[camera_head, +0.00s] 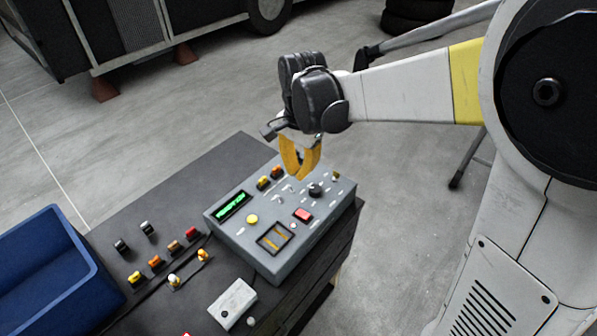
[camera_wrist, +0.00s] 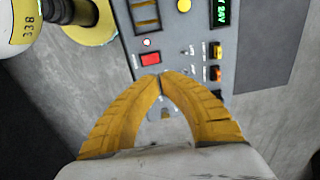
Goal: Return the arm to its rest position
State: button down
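My gripper (camera_head: 298,176) hangs above the grey control box, with its yellow fingers pointing down. In the wrist view the two curved fingertips (camera_wrist: 160,76) meet, and nothing is held between them. The control box (camera_head: 318,240) has a green display (camera_head: 232,206), a red button (camera_head: 303,215), a yellow button (camera_head: 252,219) and a black knob (camera_head: 315,189). In the wrist view the fingertips appear over the panel close to the red button (camera_wrist: 150,59). I cannot tell the exact height above the panel. My arm reaches in from the right.
The box stands on a dark table (camera_head: 195,180). A blue bin (camera_head: 75,290) is at the left, with several small coloured switches beside it. A white box (camera_head: 232,303) lies at the front. A vehicle frame with a wheel (camera_head: 268,12) and stacked tyres (camera_head: 417,12) stand behind. Open floor lies between.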

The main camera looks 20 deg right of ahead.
jog(key=s+d+n+t+b, duration=0.2)
jog(key=s+n+t+b, duration=0.1)
jog(key=s+n, duration=0.2)
jog(key=s+d+n+t+b, duration=0.3)
jog(key=s+n, duration=0.2)
jog(key=s, duration=0.5)
jog(key=shift+n+t, duration=0.4)
jog(key=shift+d, duration=0.1)
dwell(0.4)
